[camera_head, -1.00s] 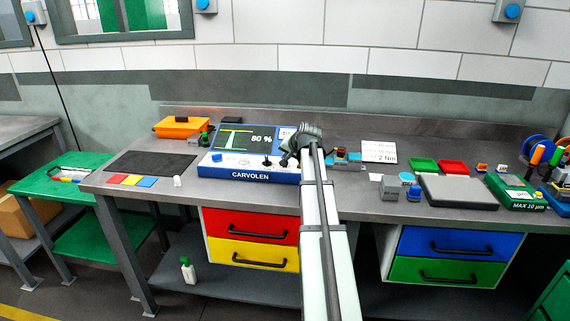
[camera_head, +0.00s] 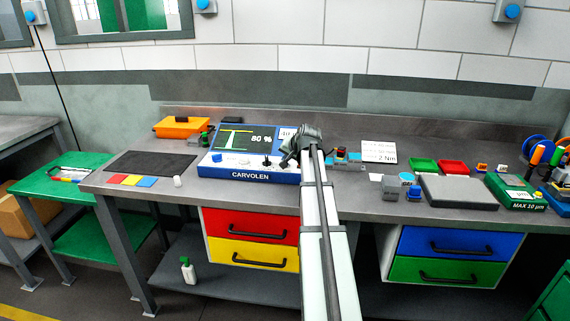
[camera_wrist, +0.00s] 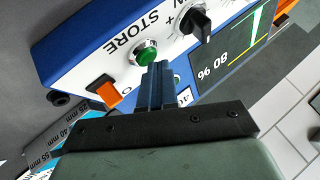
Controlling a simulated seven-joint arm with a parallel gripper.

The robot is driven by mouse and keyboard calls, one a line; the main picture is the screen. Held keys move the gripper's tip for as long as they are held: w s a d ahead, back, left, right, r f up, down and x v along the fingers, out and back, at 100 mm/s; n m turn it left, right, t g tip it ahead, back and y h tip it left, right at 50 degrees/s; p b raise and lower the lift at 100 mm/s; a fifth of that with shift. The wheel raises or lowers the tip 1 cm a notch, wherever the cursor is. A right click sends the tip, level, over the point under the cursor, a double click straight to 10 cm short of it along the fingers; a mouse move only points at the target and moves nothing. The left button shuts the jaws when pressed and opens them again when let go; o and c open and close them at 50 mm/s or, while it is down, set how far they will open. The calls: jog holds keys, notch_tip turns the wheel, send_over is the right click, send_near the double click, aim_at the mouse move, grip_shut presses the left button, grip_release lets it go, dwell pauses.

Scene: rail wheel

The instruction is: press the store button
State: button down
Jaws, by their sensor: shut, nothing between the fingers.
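The store button is a round green button (camera_wrist: 146,52) in a metal ring, beside the word STORE on the white panel of the blue CARVOLEN device (camera_wrist: 95,45). In the head view the device (camera_head: 215,170) stands on the bench, and my arm hides its right part and the button. In the wrist view my gripper (camera_wrist: 159,68) is shut and empty. Its fingertips are right by the button's lower right edge in the picture; I cannot tell whether they touch it.
A black knob (camera_wrist: 195,22) and an orange switch (camera_wrist: 106,92) sit near the button. The display (camera_wrist: 235,65) reads 80 %. In the head view, a grey plate (camera_head: 458,192) and small parts lie to the right; a dark mat (camera_head: 150,163) lies to the left.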

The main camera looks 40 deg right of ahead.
jog(key=shift+f, duration=0.15)
dwell(0.5)
jog(key=shift+r, duration=0.9)
jog(key=shift+r, duration=0.15)
jog(key=shift+r, duration=2.35)
